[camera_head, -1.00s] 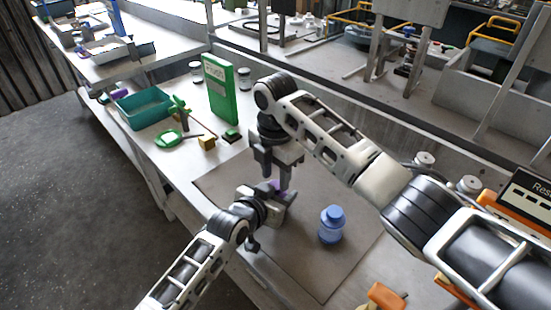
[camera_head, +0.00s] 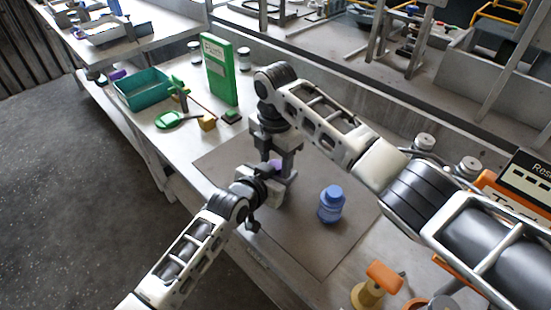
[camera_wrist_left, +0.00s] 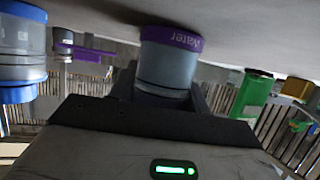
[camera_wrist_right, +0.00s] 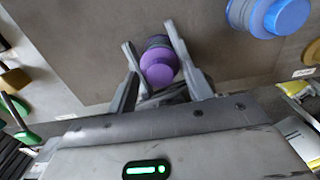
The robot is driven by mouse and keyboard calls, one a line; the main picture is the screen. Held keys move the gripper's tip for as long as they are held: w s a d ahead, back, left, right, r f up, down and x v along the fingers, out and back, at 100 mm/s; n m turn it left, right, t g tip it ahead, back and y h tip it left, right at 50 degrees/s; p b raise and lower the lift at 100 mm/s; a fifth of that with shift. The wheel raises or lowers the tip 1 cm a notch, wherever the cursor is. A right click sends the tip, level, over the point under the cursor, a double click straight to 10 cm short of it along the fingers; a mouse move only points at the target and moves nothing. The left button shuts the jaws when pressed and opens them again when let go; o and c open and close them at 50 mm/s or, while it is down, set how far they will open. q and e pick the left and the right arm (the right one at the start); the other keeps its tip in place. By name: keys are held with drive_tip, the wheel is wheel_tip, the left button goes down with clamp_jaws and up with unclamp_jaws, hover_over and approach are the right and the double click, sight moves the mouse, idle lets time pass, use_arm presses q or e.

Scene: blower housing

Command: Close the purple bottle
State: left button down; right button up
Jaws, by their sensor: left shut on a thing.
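The purple bottle (camera_head: 277,164) stands on the brown mat, mostly hidden by my grippers in the head view. The left wrist view shows its grey body with a purple band (camera_wrist_left: 175,60) lettered "Water". My left gripper (camera_head: 279,186) is shut around the body. From above, the right wrist view shows a round purple top (camera_wrist_right: 158,66) on the bottle; I cannot tell how tightly it sits. My right gripper (camera_wrist_right: 152,58) points down over the bottle, its fingers apart on either side of the purple top. It also shows in the head view (camera_head: 283,158).
A blue bottle (camera_head: 331,206) stands on the brown mat (camera_head: 318,250), right of my grippers. A teal bin (camera_head: 142,90), a green box (camera_head: 219,70) and small items lie at the left. An orange-handled tool (camera_head: 383,277) is at the front right. The mat's front is clear.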

drive_tip(key=shift+r, duration=2.25)
drive_tip(key=o, duration=0.6)
drive_tip(key=shift+c, duration=0.2)
wheel_tip(320, 180, up, 12)
